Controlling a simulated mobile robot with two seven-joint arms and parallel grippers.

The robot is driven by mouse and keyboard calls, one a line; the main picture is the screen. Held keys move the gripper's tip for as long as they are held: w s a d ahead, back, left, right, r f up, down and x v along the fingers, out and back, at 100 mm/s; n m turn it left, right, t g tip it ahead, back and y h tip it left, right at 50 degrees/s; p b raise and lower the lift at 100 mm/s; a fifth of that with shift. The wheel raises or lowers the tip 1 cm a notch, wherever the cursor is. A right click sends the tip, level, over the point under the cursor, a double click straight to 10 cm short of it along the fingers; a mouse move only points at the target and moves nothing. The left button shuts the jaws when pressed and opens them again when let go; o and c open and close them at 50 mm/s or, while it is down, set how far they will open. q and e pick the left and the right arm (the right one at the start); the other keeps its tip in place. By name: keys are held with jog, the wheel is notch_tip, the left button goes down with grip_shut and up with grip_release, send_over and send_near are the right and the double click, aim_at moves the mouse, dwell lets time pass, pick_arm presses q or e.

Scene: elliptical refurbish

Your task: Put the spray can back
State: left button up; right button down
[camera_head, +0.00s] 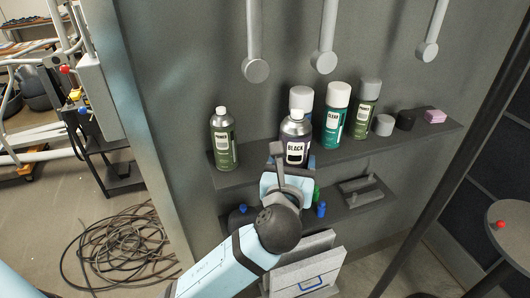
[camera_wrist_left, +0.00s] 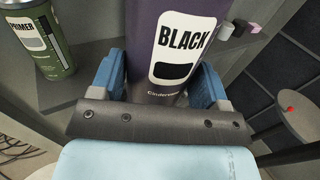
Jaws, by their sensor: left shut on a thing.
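A dark spray can (camera_head: 296,139) labelled BLACK is at the front of the upper wall shelf, upright. My left gripper (camera_head: 290,163) is shut on it from the front. In the left wrist view the BLACK can (camera_wrist_left: 172,80) stands between the two blue fingers of the gripper (camera_wrist_left: 158,82). Whether its base touches the shelf (camera_head: 258,164) is hidden by the gripper. A green PRIMER can (camera_head: 223,142) stands apart to its left and also shows in the left wrist view (camera_wrist_left: 38,40). My right gripper is not in view.
Behind and right of the BLACK can stand a white-capped can (camera_head: 301,98), a teal CLEAR can (camera_head: 335,117) and another green can (camera_head: 366,110). Loose caps (camera_head: 384,125) and a pink block (camera_head: 435,116) lie farther right. A lower shelf (camera_head: 372,213) holds small items. Coiled cable (camera_head: 120,250) covers floor at left.

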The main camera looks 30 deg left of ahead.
pick_arm(q)
jog(key=w+a+p, duration=0.2)
jog(key=w+a, duration=0.9)
jog(key=a, duration=0.2)
jog(key=f, duration=0.6)
jog(key=shift+w+f+b, duration=0.35)
jog(key=shift+b, duration=0.05)
jog(key=shift+w+a+f, duration=0.1)
jog(key=shift+f, duration=0.15)
jog(key=o, duration=1)
